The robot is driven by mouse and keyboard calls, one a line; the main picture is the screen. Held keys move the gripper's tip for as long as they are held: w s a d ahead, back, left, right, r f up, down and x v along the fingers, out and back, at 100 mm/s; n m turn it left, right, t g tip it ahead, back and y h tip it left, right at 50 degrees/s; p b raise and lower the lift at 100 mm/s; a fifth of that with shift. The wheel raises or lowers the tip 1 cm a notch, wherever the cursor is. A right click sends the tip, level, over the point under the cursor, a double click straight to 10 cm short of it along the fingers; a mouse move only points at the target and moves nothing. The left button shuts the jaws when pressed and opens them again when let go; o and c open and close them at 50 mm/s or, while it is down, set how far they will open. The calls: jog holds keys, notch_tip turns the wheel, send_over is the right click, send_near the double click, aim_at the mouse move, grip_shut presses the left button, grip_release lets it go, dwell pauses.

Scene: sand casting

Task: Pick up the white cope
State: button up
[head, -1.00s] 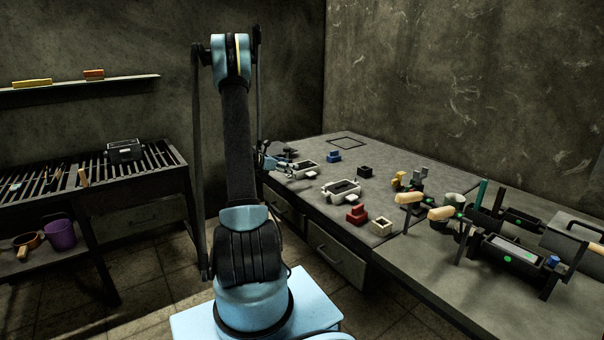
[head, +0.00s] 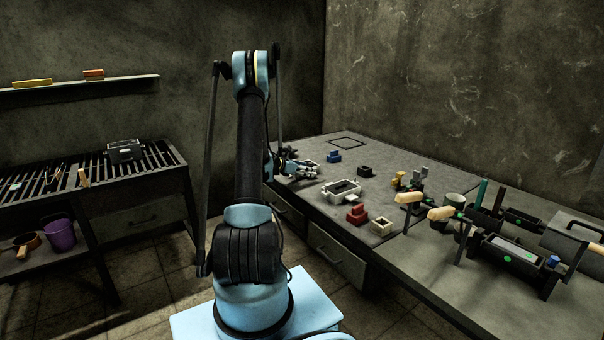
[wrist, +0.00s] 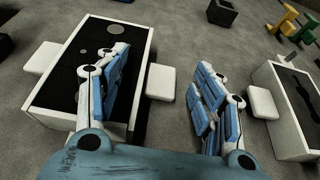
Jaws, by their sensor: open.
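Two white box frames with dark fill lie on the table; I cannot tell which is the cope. The farther frame (head: 309,164) is partly hidden by my gripper (head: 297,172) in the head view. In the wrist view this frame (wrist: 139,75) is at left, with white tabs on both sides and round marks in its fill. My gripper (wrist: 162,68) is open and empty. Its left finger shows over the frame's fill, its right finger beyond the right tab (wrist: 160,81), which appears between them. The nearer frame (head: 342,189) also shows at right in the wrist view (wrist: 286,110).
Around the frames are a blue block (head: 333,156), a black block (head: 365,170), a red block (head: 356,214) and a small cream box (head: 380,227). Yellow parts (head: 399,179) and wooden-handled tools (head: 409,197) lie to the right. The far back of the table is clear.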

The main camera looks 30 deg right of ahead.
jog(key=shift+d+f, duration=0.15)
jog(key=shift+d, duration=0.2)
grip_shut()
notch_tip(320, 180, up, 10)
dwell(0.8)
